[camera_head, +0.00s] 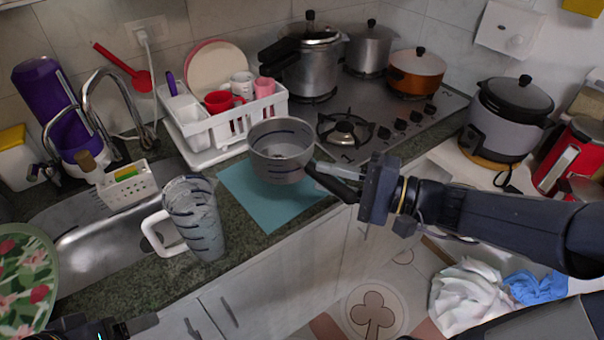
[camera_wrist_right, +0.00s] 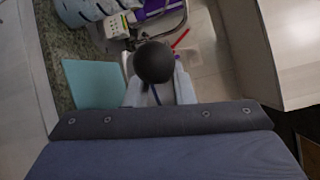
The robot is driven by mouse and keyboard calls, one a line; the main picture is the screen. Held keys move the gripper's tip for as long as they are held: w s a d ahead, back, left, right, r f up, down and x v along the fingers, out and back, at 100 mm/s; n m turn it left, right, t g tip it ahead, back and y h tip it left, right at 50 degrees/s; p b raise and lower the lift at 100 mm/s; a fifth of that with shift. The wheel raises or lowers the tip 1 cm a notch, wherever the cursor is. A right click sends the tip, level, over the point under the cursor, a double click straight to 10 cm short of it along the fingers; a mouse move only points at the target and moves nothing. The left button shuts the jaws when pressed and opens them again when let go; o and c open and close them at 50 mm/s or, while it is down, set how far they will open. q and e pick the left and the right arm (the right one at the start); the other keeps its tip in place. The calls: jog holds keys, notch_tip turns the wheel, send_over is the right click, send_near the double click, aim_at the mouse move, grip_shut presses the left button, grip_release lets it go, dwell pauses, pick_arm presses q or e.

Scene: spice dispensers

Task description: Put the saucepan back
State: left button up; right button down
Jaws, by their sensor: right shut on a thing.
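The grey metal saucepan (camera_head: 281,165) has dark marks on its side and a black handle (camera_head: 333,183). In the head view it is upright over the teal mat (camera_head: 262,208); I cannot tell whether it touches the mat. My right gripper (camera_head: 348,183) is shut on the handle, from the right side. In the right wrist view, the round black handle end (camera_wrist_right: 153,62) sits between the fingers and the pan body is hidden. The teal mat also shows there (camera_wrist_right: 95,84). Part of my left arm (camera_head: 90,330) shows at the bottom left; its fingers are not clear.
The gas stove (camera_head: 400,110) holds a pressure cooker (camera_head: 312,72), a steel pot (camera_head: 369,50) and an orange pot (camera_head: 416,72). A dish rack (camera_head: 215,125) stands behind the mat. A patterned jug (camera_head: 195,215) stands to its left, near the sink (camera_head: 105,240).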

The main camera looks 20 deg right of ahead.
jog(key=w+f, duration=0.3)
jog(key=w+d+f+p, duration=0.1)
jog(key=w+f, duration=0.3)
jog(key=w+d+f, duration=0.1)
jog(key=w+f, duration=0.2)
jog(key=f, duration=0.1)
jog(key=shift+w+d+f, duration=0.15)
jog(key=shift+w+d, duration=0.05)
jog(key=shift+w, duration=0.2)
jog(key=shift+f, duration=0.2)
jog(key=shift+f, duration=0.15)
jog(key=c, duration=1.2)
grip_release()
jog(key=shift+c, duration=0.2)
